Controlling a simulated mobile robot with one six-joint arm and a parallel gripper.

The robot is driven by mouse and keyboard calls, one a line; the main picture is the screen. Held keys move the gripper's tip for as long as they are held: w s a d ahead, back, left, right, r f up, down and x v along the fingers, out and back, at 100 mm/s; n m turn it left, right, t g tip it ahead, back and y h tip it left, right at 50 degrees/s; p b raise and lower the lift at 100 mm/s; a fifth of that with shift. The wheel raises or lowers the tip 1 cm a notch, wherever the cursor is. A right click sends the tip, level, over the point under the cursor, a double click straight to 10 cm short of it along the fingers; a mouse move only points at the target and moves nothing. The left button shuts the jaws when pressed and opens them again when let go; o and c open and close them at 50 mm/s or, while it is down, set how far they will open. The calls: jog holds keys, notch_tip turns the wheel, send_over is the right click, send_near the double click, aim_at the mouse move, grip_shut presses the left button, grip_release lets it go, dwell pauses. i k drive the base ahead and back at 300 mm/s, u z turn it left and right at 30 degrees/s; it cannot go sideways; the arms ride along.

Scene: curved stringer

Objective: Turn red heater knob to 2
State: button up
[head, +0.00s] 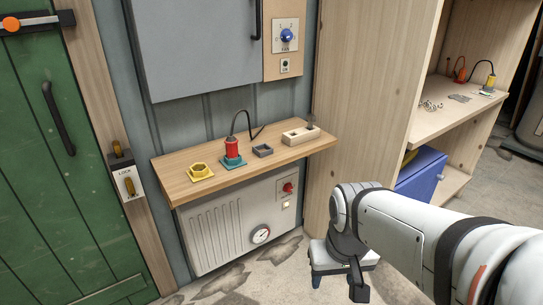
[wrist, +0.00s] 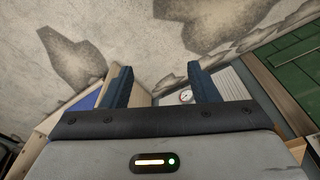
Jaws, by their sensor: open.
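The red heater knob (head: 289,187) sits at the upper right of the pale heater panel (head: 225,225), under the wooden shelf, in the head view. A small light switch (head: 285,204) is just below it. The number the knob points to is too small to read. My gripper (head: 337,284) hangs low, to the right of the heater and apart from the knob. In the wrist view my gripper (wrist: 163,78) is open, with nothing between its dark blue fingers. The heater's round gauge (wrist: 186,96) shows between the fingers there; I cannot make out the knob.
The wooden shelf (head: 180,190) juts out above the heater and holds several small items. A blue-and-white dial (head: 286,35) is on the wall above. A wooden cabinet side (head: 350,100) stands right of the heater. A green door (head: 60,200) is at the left. The floor in front is clear.

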aim_at(287, 188)
jog(key=z, duration=2.55)
jog(key=k, duration=0.85)
jog(key=u, duration=1.25)
jog(key=i, duration=1)
jog(key=u, duration=0.05)
